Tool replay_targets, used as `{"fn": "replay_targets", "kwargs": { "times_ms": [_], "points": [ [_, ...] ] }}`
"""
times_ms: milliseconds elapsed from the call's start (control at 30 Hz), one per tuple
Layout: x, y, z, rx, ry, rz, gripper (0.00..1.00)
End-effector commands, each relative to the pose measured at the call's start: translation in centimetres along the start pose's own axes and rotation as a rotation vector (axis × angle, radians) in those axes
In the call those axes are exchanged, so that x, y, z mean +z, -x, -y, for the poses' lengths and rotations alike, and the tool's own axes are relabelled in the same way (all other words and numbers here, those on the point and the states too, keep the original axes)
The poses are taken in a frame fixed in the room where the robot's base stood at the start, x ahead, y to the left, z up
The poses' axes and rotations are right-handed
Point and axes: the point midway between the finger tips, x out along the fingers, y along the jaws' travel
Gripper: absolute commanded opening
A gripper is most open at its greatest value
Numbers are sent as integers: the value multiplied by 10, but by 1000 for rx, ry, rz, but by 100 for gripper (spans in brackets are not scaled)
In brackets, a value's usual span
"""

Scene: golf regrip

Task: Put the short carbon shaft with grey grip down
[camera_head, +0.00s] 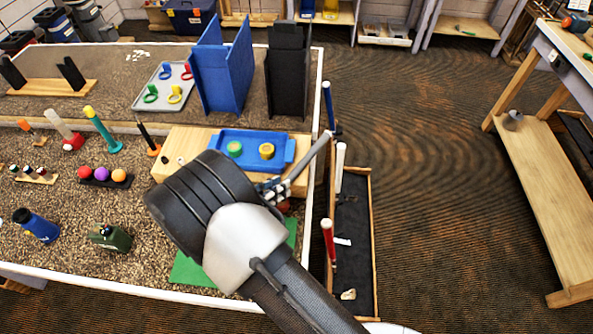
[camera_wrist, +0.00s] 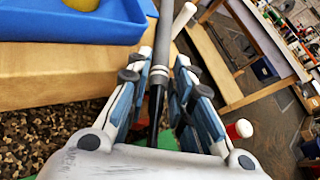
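The short carbon shaft with grey grip (camera_head: 312,156) slants up to the right from my gripper (camera_head: 272,187) in the head view. In the wrist view the grey grip (camera_wrist: 162,50) points away from me, with a pale ring and the black shaft below it. The shaft lies between the two fingers of my gripper (camera_wrist: 165,62), which look closed on it. It is held beside the wooden block with the blue tray, near the table's right edge. My arm hides the shaft's lower end in the head view.
The blue tray (camera_head: 285,138) holds green and yellow tape rolls. Right of the table, a long wooden-edged bin (camera_head: 372,250) has upright clubs with blue, white (camera_head: 341,160) and red (camera_head: 328,240) grips. Tall blue (camera_head: 222,75) and black (camera_head: 287,75) holders stand behind. Floor beyond the bin is clear.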

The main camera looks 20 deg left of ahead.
Motion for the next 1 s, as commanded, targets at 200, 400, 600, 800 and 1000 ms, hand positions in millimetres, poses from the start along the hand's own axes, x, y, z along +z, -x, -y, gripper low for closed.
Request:
{"fn": "replay_targets", "kwargs": {
  "times_ms": [200,400,600,800,1000],
  "points": [
    [0,0,0,0,0,0,5],
    [0,0,0,-1,0,0,0],
    [0,0,0,-1,-1,0,0],
    [9,4,3,-1,-1,0,0],
    [38,16,13,0,-5,1,0]
  ]
}}
